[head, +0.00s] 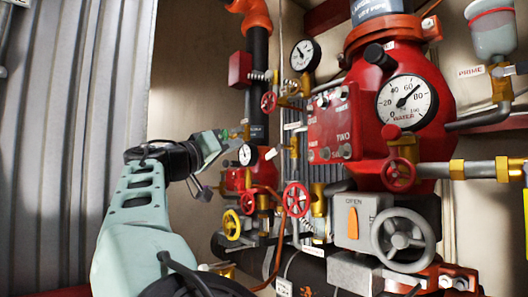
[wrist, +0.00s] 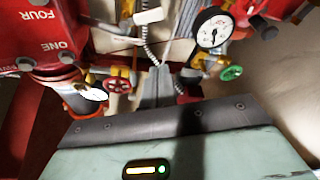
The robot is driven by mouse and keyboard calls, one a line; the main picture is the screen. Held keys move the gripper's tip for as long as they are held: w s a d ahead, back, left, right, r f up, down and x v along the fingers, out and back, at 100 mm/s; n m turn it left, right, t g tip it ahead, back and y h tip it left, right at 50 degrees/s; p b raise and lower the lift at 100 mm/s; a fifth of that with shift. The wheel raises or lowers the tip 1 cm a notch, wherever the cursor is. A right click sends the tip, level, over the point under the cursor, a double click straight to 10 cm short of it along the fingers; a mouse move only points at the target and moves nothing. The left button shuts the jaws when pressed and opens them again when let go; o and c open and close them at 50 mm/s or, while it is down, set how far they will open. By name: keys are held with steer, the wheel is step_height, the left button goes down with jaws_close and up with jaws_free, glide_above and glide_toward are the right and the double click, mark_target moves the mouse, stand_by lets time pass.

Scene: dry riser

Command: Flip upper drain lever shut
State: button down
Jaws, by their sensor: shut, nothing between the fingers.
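My gripper (head: 236,137) is at the end of my raised arm, left of the valve pipework in the head view. Its fingers are together and empty. In the wrist view my gripper (wrist: 158,76) points up the picture toward a white tag-like piece (wrist: 150,17) and a thin coiled line. A white piece (head: 271,154) also shows just right of the small gauge in the head view. I cannot tell whether either is the upper drain lever, and no lever can be clearly made out. Contact between the fingers and any fitting cannot be seen.
A small gauge (head: 247,155) and a red handwheel (head: 268,102) are close to my gripper. A yellow handwheel (head: 231,225) and another red handwheel (head: 297,200) are lower. The red control box (head: 334,122) stands to the right. Corrugated metal (head: 90,100) lines the left.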

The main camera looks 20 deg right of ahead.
steer(key=shift+a+r, duration=0.15)
steer(key=shift+a, duration=0.05)
steer(key=shift+w+d, duration=0.1)
steer(key=shift+d, duration=0.05)
step_height(320, 180, up, 4)
steer(key=p, duration=0.7)
glide_above(271, 154)
steer(key=w+a, duration=0.2)
steer(key=a, duration=0.1)
steer(key=shift+s+d+f+p, duration=0.15)
steer(key=shift+s+f, duration=0.05)
steer(key=shift+f, duration=0.6)
steer(key=shift+s+d+f+p, duration=0.1)
steer(key=shift+s+f+p, duration=0.15)
steer(key=shift+f, duration=0.5)
steer(key=shift+s+d+f+p, duration=0.1)
steer(key=shift+s+d+f, duration=0.1)
steer(key=shift+f, duration=0.6)
